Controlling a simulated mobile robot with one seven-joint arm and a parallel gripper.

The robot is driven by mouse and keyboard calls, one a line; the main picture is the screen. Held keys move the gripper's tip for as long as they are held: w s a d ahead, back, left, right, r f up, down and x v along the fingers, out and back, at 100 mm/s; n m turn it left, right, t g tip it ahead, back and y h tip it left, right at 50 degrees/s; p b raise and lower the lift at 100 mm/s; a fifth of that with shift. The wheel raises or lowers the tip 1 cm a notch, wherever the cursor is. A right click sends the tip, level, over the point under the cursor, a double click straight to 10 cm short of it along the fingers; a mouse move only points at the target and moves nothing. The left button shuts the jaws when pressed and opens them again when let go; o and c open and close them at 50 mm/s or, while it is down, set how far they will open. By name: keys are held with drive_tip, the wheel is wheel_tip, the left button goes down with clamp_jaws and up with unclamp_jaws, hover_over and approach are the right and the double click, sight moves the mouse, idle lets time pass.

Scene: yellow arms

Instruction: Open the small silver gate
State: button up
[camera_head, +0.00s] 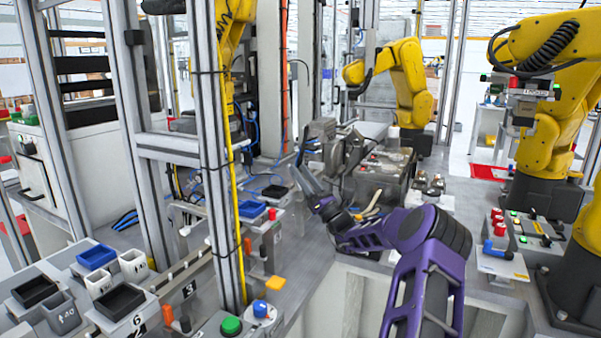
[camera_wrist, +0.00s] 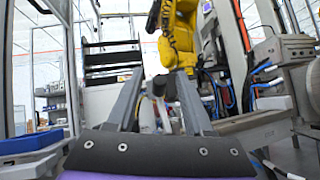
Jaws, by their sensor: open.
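My gripper (camera_head: 308,176) is at the end of my purple arm, in the middle of the head view, pointing away and to the left. In the wrist view its two grey fingers stand apart, so my gripper (camera_wrist: 158,88) is open, with nothing held between them. Silver posts and a crossbar (camera_head: 180,148) form a tall frame to the left of my gripper in the head view. I cannot tell which silver part is the small gate. A silver-edged clear panel (camera_wrist: 37,75) shows at the left of the wrist view, apart from the fingers.
A grey machine (camera_head: 385,168) stands right beside my gripper. A bench with trays (camera_head: 122,300) and buttons is at lower left. Yellow robot arms stand at the back (camera_head: 408,80) and right (camera_head: 560,100). A yellow arm (camera_wrist: 181,38) is ahead in the wrist view.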

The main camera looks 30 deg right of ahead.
drive_tip(key=v, duration=1.1)
